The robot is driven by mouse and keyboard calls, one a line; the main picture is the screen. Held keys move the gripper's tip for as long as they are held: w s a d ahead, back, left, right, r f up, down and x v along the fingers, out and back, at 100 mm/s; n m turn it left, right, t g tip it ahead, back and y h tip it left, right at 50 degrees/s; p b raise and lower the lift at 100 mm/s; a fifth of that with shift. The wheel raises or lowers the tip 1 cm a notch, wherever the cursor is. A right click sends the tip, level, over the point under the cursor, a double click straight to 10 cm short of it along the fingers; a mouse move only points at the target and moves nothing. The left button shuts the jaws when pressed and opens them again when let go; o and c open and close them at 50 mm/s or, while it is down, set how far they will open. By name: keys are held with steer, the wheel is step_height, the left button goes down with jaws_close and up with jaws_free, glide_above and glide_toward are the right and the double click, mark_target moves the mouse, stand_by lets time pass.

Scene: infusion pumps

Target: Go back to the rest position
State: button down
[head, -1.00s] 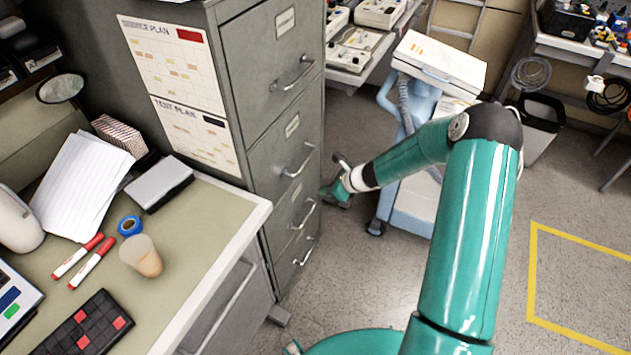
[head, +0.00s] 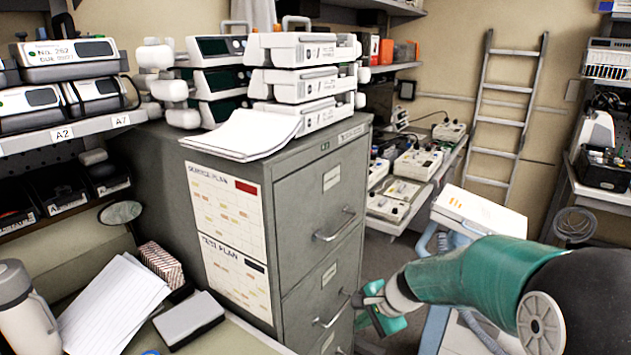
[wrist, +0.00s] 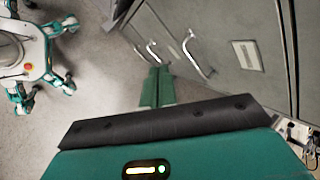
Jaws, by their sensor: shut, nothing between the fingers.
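My gripper (head: 374,312) is teal and dark and hangs in front of the grey filing cabinet (head: 318,262), beside its drawer handles. In the wrist view its two green fingers (wrist: 157,88) lie together, shut with nothing between them. The cabinet's drawer fronts and handles (wrist: 197,56) run along the right of the wrist view, with floor under the fingers. The fingers look apart from the handles. My teal arm reaches in from the right of the head view, bent and not folded in.
A blue-and-white cart (head: 478,210) stands behind my arm. White pumps (head: 303,80) and a paper stack (head: 243,138) sit on the cabinet. A bench with devices (head: 415,165) and a ladder (head: 505,110) are behind. The desk (head: 235,340) is at lower left. Floor (wrist: 110,70) is clear below the gripper.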

steer(key=s+d+r+n+t+h, duration=0.1)
steer(key=s+r+n, duration=0.5)
steer(key=s, duration=0.6)
steer(key=s+d+r+n+t+h, duration=0.1)
steer(key=s+d+r+n+h, duration=0.2)
steer(key=s+r+n, duration=0.3)
steer(key=s+r, duration=0.4)
steer(key=s, duration=0.2)
steer(key=shift+s+d+h, duration=0.2)
steer(key=shift+d+h, duration=0.15)
steer(key=shift+h, duration=0.05)
steer(key=shift+a, duration=0.2)
